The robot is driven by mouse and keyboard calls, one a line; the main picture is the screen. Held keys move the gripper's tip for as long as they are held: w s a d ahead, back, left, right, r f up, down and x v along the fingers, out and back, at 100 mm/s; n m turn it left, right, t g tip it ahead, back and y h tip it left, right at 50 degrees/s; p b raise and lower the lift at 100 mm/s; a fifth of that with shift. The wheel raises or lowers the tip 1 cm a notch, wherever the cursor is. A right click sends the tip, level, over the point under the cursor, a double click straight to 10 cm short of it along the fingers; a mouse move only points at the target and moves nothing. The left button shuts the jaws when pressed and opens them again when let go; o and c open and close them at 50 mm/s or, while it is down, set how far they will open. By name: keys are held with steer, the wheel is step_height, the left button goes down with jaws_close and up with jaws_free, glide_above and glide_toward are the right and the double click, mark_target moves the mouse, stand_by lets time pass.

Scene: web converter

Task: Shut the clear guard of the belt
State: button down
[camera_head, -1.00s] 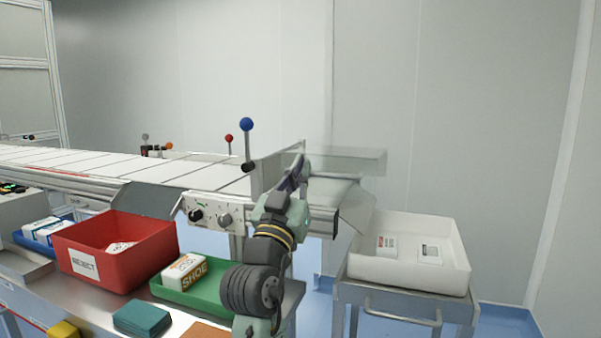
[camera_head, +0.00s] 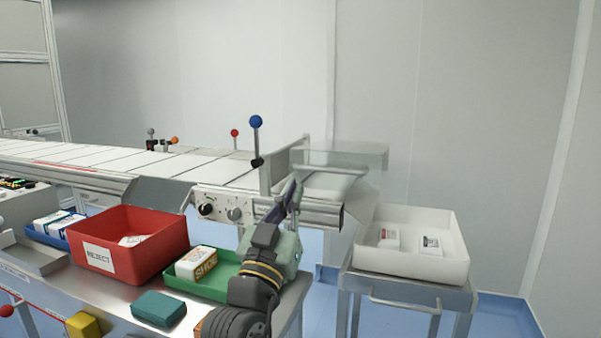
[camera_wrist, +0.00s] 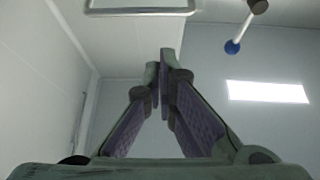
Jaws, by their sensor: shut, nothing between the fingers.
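The clear guard (camera_head: 345,154) is a see-through panel at the right end of the belt (camera_head: 110,158). It sticks out to the right at about the height of the end frame's top, above the belt's end. My gripper (camera_head: 297,184) is in front of the belt's end, below and to the left of the panel, pointing up. In the wrist view my gripper (camera_wrist: 163,58) has its fingers together, with nothing between them. A metal loop (camera_wrist: 140,11) shows beyond the fingertips; I cannot tell whether it belongs to the guard.
A blue-knobbed lever (camera_head: 256,122) stands left of the guard; it also shows in the wrist view (camera_wrist: 232,46). A control panel (camera_head: 222,208) is on the belt's front. Red bin (camera_head: 150,262), green tray (camera_head: 217,286) and white tub (camera_head: 410,265) stand nearby.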

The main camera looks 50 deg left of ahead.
step_height(320, 180, up, 4)
steer(key=a+r+p, duration=0.1)
steer(key=p, duration=0.3)
steer(key=w+a+p, duration=0.3)
steer(key=w+a, duration=0.2)
steer(key=w, duration=0.2)
steer(key=shift+w+f+g, duration=0.15)
steer(key=shift+f+g, duration=0.25)
steer(key=shift+f, duration=0.05)
